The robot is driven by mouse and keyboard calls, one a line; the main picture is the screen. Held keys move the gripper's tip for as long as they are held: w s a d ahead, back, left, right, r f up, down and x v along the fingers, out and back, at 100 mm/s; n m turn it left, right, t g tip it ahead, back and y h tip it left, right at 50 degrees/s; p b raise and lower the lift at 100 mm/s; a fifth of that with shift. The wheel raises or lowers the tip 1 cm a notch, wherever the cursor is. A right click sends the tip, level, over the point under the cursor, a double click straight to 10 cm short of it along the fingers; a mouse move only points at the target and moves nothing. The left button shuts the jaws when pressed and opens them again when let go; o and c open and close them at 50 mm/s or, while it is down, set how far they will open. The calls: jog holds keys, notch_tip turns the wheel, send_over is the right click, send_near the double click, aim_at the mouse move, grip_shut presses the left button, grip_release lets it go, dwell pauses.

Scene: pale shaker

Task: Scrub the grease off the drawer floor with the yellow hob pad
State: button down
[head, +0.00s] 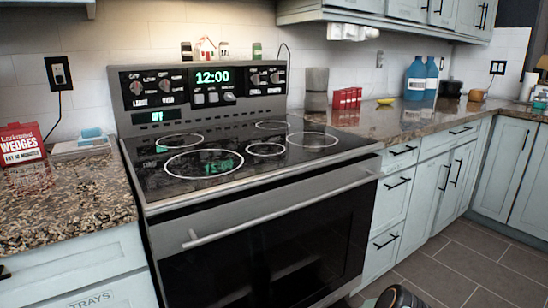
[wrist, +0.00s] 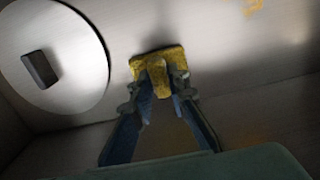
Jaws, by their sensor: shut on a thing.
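In the wrist view, my gripper (wrist: 157,92) is shut on the yellow hob pad (wrist: 153,60). The pad is squeezed into a fold between the fingertips, its upper edge spread against the grey metal drawer floor (wrist: 215,55). It looks to be touching the floor, but the contact is hard to make out. A patch of yellow-brown grease (wrist: 252,7) shows on the floor at the top right, apart from the pad. The head view does not show the pad, the gripper or the inside of the drawer.
A pale round disc with a dark block handle (wrist: 40,69) lies left of my gripper in the wrist view. Drawer walls run along the left and lower side. In the head view, a stove (head: 250,200) stands beside a drawer front marked TRAYS (head: 90,285).

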jog(key=shift+r+p, duration=1.9)
jog(key=shift+r, duration=1)
jog(key=shift+r, duration=0.15)
